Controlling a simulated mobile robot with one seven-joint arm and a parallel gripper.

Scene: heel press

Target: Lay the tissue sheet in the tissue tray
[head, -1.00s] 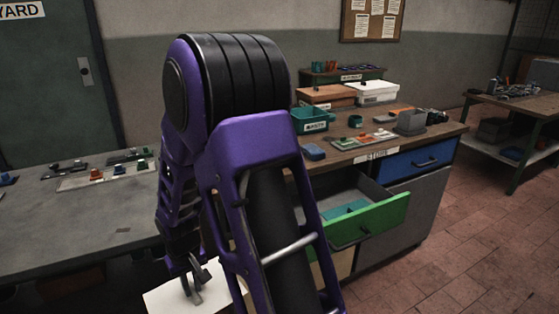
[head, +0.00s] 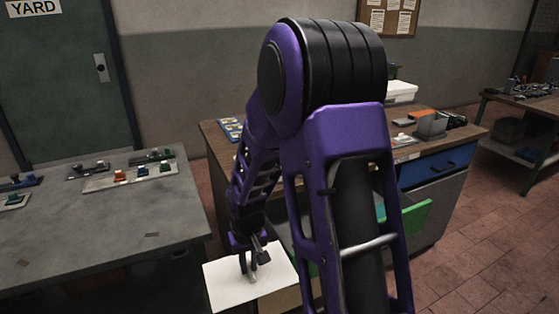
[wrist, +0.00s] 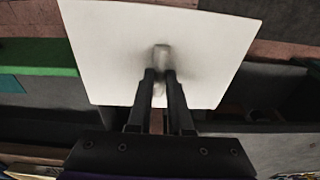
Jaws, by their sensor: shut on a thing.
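A flat white sheet, which I take as the tissue sheet (head: 225,288), hangs level in the gap between the left table and the workbench. My gripper (head: 253,272) is shut on a small grey grip piece at the sheet's middle. In the wrist view the sheet (wrist: 110,45) spreads out beyond the fingertips (wrist: 160,78), close together at that piece. I cannot pick out the tissue tray for certain; my arm hides much of the workbench.
A green drawer (head: 416,221) stands open from the workbench, partly behind my arm; a blue drawer (head: 438,166) is shut. The left table (head: 90,240) carries several small boards and has clear room in front. Red tiled floor lies at the right.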

